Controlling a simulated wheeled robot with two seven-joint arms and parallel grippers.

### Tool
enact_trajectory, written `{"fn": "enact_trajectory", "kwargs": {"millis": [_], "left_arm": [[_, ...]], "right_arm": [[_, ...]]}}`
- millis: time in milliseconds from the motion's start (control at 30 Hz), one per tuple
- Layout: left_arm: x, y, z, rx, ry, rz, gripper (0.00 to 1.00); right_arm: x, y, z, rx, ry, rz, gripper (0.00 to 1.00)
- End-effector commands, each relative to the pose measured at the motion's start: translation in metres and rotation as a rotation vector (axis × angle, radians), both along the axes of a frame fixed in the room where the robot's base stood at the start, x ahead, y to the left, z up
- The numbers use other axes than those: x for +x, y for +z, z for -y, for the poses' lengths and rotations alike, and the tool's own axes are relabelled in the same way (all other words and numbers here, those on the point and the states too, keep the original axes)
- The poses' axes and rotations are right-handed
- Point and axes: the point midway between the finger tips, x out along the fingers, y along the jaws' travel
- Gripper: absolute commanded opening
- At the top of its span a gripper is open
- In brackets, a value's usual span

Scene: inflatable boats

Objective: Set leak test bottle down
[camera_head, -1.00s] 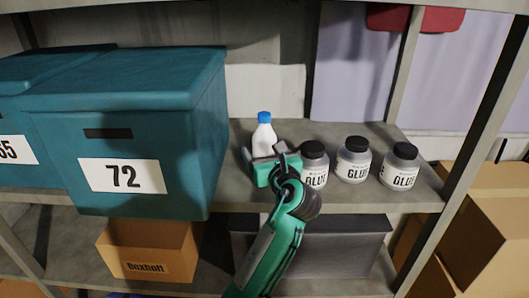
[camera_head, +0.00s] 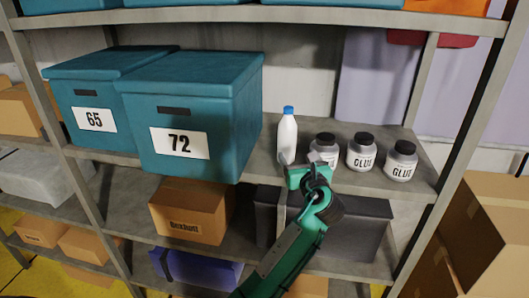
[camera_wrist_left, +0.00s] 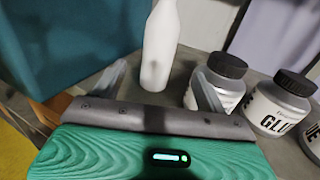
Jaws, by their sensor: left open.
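The leak test bottle (camera_head: 287,139), white with a blue cap, stands upright on the grey shelf (camera_head: 385,187), between the teal box marked 72 and the glue jars. In the left wrist view the white bottle (camera_wrist_left: 160,48) shows ahead, with its top out of the frame. My left gripper (camera_head: 303,166) is just in front of the bottle and to its lower right. Its fingers are open and spread to either side of the bottle's lower part in the wrist view, with gaps on both sides. My right gripper is not in view.
Several black-lidded glue jars (camera_head: 361,152) stand close to the right of the bottle; the nearest is beside my right-hand finger. The teal box 72 (camera_head: 215,92) stands left. A cardboard box (camera_head: 190,212) and a dark grey box (camera_head: 350,222) are on the shelf below.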

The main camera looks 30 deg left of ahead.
Motion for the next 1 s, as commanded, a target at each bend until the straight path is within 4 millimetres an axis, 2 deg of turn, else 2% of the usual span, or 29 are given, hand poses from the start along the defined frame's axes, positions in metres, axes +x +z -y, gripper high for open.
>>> {"fn": "enact_trajectory", "kwargs": {"millis": [267, 367, 433, 700, 767, 867, 967, 1000], "left_arm": [[0.000, -0.002, 0.000, -0.009, -0.005, 0.003, 0.75], [-0.001, -0.015, 0.002, -0.078, -0.038, 0.030, 0.75], [-0.004, -0.032, 0.005, -0.179, -0.086, 0.069, 0.75], [-0.030, -0.111, 0.030, -0.815, -0.276, 0.257, 0.75], [-0.037, -0.128, 0.035, -0.959, -0.297, 0.287, 0.75], [-0.050, -0.163, 0.044, -1.203, -0.302, 0.318, 0.75], [-0.065, -0.219, 0.051, -1.443, -0.252, 0.313, 0.75], [-0.072, -0.253, 0.052, -1.532, -0.205, 0.294, 0.75]], "right_arm": [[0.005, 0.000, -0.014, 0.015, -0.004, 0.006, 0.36], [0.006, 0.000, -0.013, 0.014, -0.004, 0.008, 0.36], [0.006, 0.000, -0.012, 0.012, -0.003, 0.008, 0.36], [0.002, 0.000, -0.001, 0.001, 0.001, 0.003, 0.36], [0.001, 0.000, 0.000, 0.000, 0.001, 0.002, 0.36], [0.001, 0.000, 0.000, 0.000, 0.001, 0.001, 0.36], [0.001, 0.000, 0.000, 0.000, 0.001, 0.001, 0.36], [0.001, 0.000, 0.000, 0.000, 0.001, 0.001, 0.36]]}}
